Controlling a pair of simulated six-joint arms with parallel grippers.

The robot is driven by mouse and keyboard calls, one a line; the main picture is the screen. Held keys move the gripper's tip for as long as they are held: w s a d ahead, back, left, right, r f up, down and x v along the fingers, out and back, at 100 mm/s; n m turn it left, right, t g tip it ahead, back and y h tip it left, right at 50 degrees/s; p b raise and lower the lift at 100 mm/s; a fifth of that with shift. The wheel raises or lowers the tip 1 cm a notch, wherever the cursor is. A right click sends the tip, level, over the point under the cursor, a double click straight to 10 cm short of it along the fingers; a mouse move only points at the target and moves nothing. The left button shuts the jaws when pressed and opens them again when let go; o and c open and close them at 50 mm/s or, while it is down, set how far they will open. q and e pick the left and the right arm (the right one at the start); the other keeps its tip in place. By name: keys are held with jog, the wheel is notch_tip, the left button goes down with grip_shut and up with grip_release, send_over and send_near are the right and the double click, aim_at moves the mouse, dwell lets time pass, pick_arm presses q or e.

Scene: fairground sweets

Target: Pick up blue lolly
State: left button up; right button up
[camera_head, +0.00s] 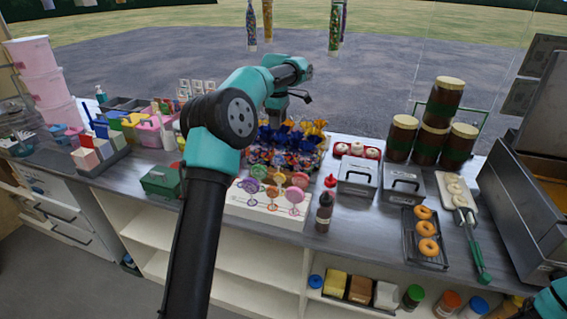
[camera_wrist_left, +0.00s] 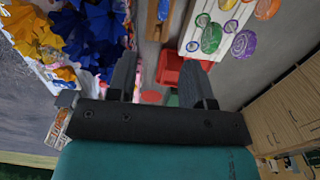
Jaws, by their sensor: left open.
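Several round lollies stand on a white board (camera_head: 240,205) in the middle of the counter, in green (camera_head: 259,171), orange (camera_head: 279,178), purple (camera_head: 250,186) and pink (camera_head: 300,180). I cannot single out a blue lolly among them with certainty. In the left wrist view, green (camera_wrist_left: 211,38) and purple (camera_wrist_left: 244,44) lollies show at the upper right. My left gripper (camera_wrist_left: 160,78) is open and empty, pointing down beyond the lolly board. In the head view its fingers are hard to make out against blue wrapped sweets (camera_head: 268,134). My right gripper is out of view.
A red box (camera_wrist_left: 173,68) shows between my left fingers in the wrist view. A dark bottle (camera_head: 324,212) and lidded metal bins (camera_head: 357,178) stand right of the lolly board. Tall brown jars (camera_head: 432,145) stand behind; doughnuts (camera_head: 427,230) lie on a tray.

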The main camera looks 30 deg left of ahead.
aim_at(279, 155)
pick_arm(q)
jog(key=shift+d+r, duration=0.2)
jog(key=shift+f, duration=0.1)
notch_tip(279, 155, down, 12)
jog(key=shift+f, duration=0.1)
dwell(0.6)
jog(key=shift+s+a+f, duration=0.1)
jog(key=shift+a+f, duration=0.05)
jog(key=shift+f, duration=2.4)
grip_shut()
